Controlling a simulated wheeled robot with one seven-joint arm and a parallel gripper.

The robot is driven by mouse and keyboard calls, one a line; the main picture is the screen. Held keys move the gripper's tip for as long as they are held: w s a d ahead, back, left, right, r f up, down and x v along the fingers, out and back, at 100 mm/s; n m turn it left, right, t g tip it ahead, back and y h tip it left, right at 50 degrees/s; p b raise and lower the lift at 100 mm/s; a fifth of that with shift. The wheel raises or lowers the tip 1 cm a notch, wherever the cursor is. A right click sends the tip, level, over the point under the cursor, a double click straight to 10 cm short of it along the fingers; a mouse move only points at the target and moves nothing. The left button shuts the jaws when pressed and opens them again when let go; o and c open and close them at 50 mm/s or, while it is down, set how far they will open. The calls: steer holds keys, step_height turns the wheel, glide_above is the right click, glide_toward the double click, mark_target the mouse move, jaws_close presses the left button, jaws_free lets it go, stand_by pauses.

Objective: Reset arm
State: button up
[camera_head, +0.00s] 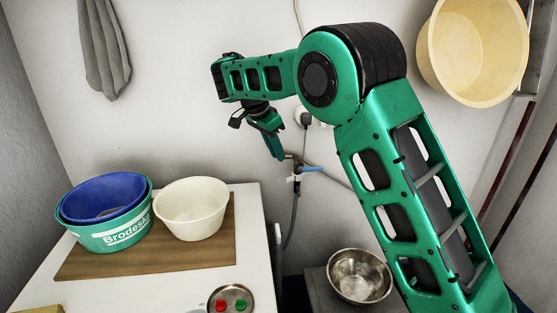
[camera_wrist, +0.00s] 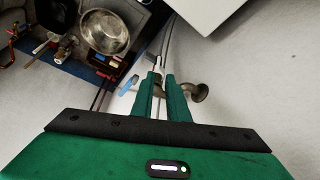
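My arm stretches from the right across the upper middle of the head view. My gripper (camera_head: 276,152) hangs down from it, in front of the white wall near a tap (camera_head: 292,158) with a blue lever. In the wrist view the two green fingers of my gripper (camera_wrist: 161,76) stand a narrow gap apart. I see nothing held between them. The tap's brass spout (camera_wrist: 196,92) shows behind and beside the fingers. I cannot tell how far the fingers are from the tap.
A cream basin (camera_head: 191,211) and a blue basin (camera_head: 98,194) nested in a green one (camera_head: 134,238) stand on a wooden board (camera_head: 150,262). A steel bowl (camera_head: 359,277) sits low at right. A yellow basin (camera_head: 473,45) and grey cloth (camera_head: 103,50) hang on walls.

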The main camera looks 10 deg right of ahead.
stand_by(0.3)
steer(key=s+d+r+n+g+y, duration=0.1)
steer(key=s+d+r, duration=0.1)
steer(key=s+d, duration=0.9)
steer(key=s+d+r+n+g, duration=0.15)
steer(key=s+d, duration=0.55)
steer(key=d, duration=0.8)
steer(key=s+d+f+n+y, duration=0.1)
steer(key=s+d, duration=0.2)
steer(key=s, duration=0.5)
steer(key=s+d+f+n+y, duration=0.1)
steer(key=s+d, duration=0.2)
steer(key=s, duration=0.5)
steer(key=s+a+f, duration=0.1)
steer(key=s+f, duration=0.2)
steer(key=s, duration=0.4)
steer(key=s+f+n+y, duration=0.1)
steer(key=s+f, duration=0.2)
steer(key=s, duration=0.4)
steer(key=shift+s+a, duration=0.25)
steer(key=shift+a, duration=0.1)
